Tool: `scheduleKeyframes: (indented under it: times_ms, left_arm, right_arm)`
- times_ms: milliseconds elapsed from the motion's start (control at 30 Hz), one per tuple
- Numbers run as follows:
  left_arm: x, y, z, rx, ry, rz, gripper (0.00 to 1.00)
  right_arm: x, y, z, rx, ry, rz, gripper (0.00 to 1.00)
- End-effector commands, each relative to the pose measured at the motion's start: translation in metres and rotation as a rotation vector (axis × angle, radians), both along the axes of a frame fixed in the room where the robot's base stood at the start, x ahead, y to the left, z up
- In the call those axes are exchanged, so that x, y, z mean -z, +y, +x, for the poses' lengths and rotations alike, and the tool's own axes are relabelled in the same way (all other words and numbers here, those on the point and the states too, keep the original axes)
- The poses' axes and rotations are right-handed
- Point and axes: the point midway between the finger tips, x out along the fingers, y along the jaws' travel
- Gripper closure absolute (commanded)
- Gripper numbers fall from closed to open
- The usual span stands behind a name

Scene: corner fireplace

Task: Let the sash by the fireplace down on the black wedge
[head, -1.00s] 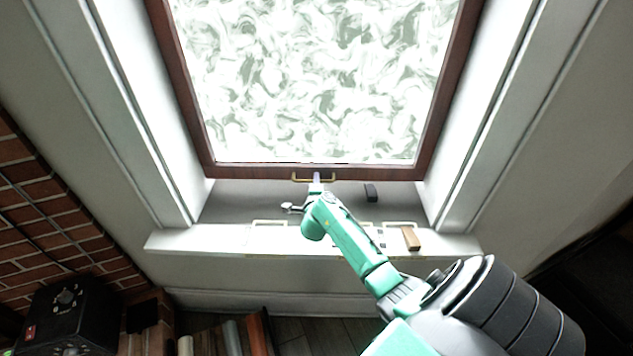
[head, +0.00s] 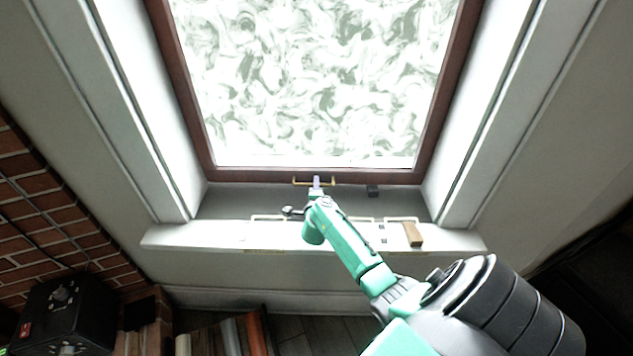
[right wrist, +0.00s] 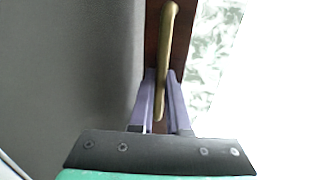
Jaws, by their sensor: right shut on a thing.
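The sash (head: 240,173) has a dark reddish-brown frame around bright patterned glass. A brass handle (head: 299,181) is on its bottom rail. My right gripper (head: 317,182) is shut on this handle. In the right wrist view the purple fingers (right wrist: 160,100) are on either side of the brass bar (right wrist: 167,40). The black wedge (head: 373,191) stands on the sill below the rail, right of the handle. Its top meets the rail's lower edge in the picture; I cannot tell whether they touch. My left gripper is not in view.
A tan wooden block (head: 413,234) lies on the white sill ledge (head: 200,236), right of my right forearm. A small dark latch-like piece (head: 292,211) is left of my wrist. A brick fireplace side (head: 40,220), a black box (head: 62,310) and books (head: 235,335) are lower left.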

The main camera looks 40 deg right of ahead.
Motion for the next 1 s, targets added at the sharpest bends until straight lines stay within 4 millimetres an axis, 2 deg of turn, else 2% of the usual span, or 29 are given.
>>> scheduleKeyframes:
  times_ms: [67, 100, 133, 167, 567, 767, 1000]
  left_arm:
    - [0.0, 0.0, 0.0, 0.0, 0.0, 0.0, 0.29]
    - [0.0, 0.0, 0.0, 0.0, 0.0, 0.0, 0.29]
    - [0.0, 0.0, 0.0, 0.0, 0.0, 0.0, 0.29]
    - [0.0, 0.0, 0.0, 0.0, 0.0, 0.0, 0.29]
    - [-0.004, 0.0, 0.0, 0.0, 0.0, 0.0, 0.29]
    - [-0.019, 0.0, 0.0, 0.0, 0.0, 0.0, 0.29]
    - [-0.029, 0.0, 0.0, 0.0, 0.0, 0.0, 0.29]
  right_arm:
    - [0.007, 0.003, -0.003, 0.0, 0.012, 0.008, 1.0]
    - [0.007, 0.003, -0.003, 0.0, 0.012, 0.008, 0.7]
    - [0.007, 0.003, -0.002, -0.001, 0.011, 0.007, 0.59]
    - [0.006, 0.003, -0.002, -0.001, 0.011, 0.007, 0.55]
    - [0.0, 0.006, -0.006, -0.001, 0.006, 0.003, 0.55]
    - [-0.009, 0.031, -0.035, -0.004, 0.008, 0.004, 0.55]
    - [-0.021, 0.076, -0.086, -0.001, 0.009, 0.005, 0.55]
